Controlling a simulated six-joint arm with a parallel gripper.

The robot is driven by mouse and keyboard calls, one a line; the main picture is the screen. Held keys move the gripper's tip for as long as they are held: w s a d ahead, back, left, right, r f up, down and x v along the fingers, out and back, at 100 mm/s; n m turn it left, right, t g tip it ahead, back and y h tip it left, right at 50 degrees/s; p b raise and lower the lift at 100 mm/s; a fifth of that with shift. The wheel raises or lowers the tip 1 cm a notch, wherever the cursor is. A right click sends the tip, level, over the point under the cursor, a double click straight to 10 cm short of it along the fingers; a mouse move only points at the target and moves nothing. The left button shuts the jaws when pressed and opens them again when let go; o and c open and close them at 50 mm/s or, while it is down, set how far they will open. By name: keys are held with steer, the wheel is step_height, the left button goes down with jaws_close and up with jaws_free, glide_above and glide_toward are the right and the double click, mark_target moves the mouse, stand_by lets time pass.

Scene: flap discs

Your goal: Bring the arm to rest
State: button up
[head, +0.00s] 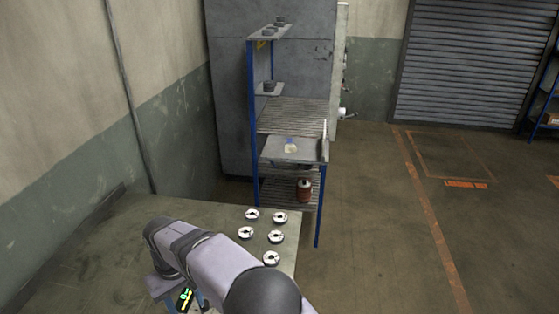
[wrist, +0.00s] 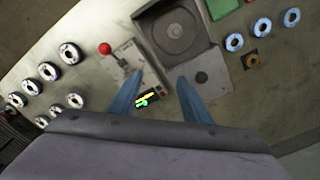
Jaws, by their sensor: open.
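My gripper (wrist: 158,98) shows in the wrist view as two blue fingers set wide apart. Nothing is between the fingertips, and they point toward a grey fixture (wrist: 205,65) with a round recess. In the head view my arm reaches over the table (head: 120,215) from the bottom, and its near link hides most of the gripper. Several flap discs (head: 276,237) lie on the table to the right of my arm. Discs (wrist: 70,54) also show at the left of the wrist view.
A red-knobbed lever (wrist: 105,48) stands beside the fixture. A small lit display (wrist: 147,100) lies near the fingers. Several blue-ringed parts (wrist: 263,27) are at the upper right. A blue-framed shelf (head: 290,149) stands behind the table. Open floor (head: 380,220) is to the right.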

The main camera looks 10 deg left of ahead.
steer(key=w+d+m+b, duration=0.2)
steer(key=w+d, duration=0.1)
steer(key=d, duration=0.9)
steer(key=w+d+m+b, duration=0.1)
steer(key=w+d+m, duration=0.2)
steer(key=d, duration=0.9)
steer(key=s+d+f+m+b, duration=0.1)
steer(key=s+d+f+m, duration=0.1)
steer(key=s+d, duration=0.5)
steer(key=s+d+f+m+b, duration=0.2)
steer(key=s+d, duration=0.6)
steer(key=d, duration=0.5)
steer(key=shift+d+m, duration=0.4)
steer(key=shift+m, duration=0.2)
step_height(320, 180, down, 21)
steer(key=b, duration=2.1)
